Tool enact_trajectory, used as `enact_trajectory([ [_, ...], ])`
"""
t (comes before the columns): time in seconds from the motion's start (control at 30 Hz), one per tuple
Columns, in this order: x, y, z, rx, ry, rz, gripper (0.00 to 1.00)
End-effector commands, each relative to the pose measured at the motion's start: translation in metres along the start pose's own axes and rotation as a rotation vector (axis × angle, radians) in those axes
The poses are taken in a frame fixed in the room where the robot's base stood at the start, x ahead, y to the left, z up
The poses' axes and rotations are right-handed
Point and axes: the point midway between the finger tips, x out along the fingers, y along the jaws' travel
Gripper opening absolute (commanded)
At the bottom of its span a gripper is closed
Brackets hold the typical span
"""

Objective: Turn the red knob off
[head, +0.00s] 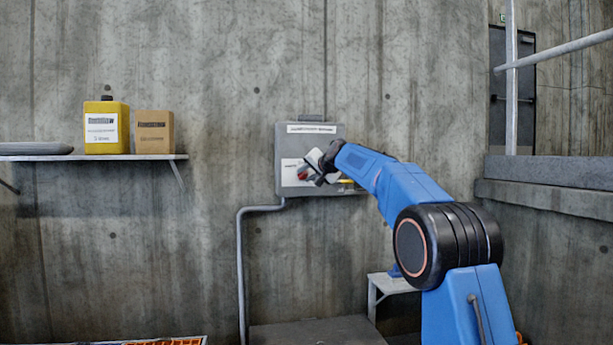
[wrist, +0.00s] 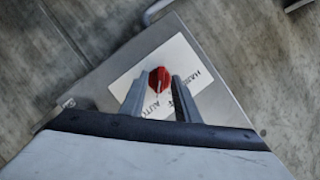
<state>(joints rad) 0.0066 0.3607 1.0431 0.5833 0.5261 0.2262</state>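The red knob (wrist: 159,78) sits on a white label plate (wrist: 196,61) with printed words on the grey control box (wrist: 228,108). In the head view the red knob (head: 302,173) shows partly, beside my gripper (head: 318,172), at the front of the wall-mounted box (head: 325,147). In the wrist view my gripper (wrist: 158,92) has its two fingers apart, with the knob showing between and just beyond the tips. I cannot tell whether the fingers touch the knob. Part of the label is hidden by the fingers.
A conduit (head: 240,260) runs down the wall from the box. A shelf (head: 90,157) on the left holds a yellow canister (head: 107,127) and a cardboard box (head: 154,132). Metal railing (head: 512,90) and a ledge (head: 550,171) stand at the right. A small stand (head: 392,283) is below my arm.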

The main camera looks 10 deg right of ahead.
Motion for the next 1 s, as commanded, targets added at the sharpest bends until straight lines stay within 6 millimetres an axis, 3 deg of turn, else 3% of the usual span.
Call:
enact_trajectory([
  [0.23, 0.0007, 0.0002, 0.0003, 0.0, -0.001, 0.0, 0.29],
  [0.37, 0.0007, 0.0004, 0.0004, 0.0, -0.001, 0.001, 0.0],
  [0.73, 0.0008, -0.0001, 0.0006, -0.03, -0.001, 0.013, 0.0],
  [1.0, 0.0014, -0.0021, 0.0016, -0.172, -0.002, 0.071, 0.0],
])
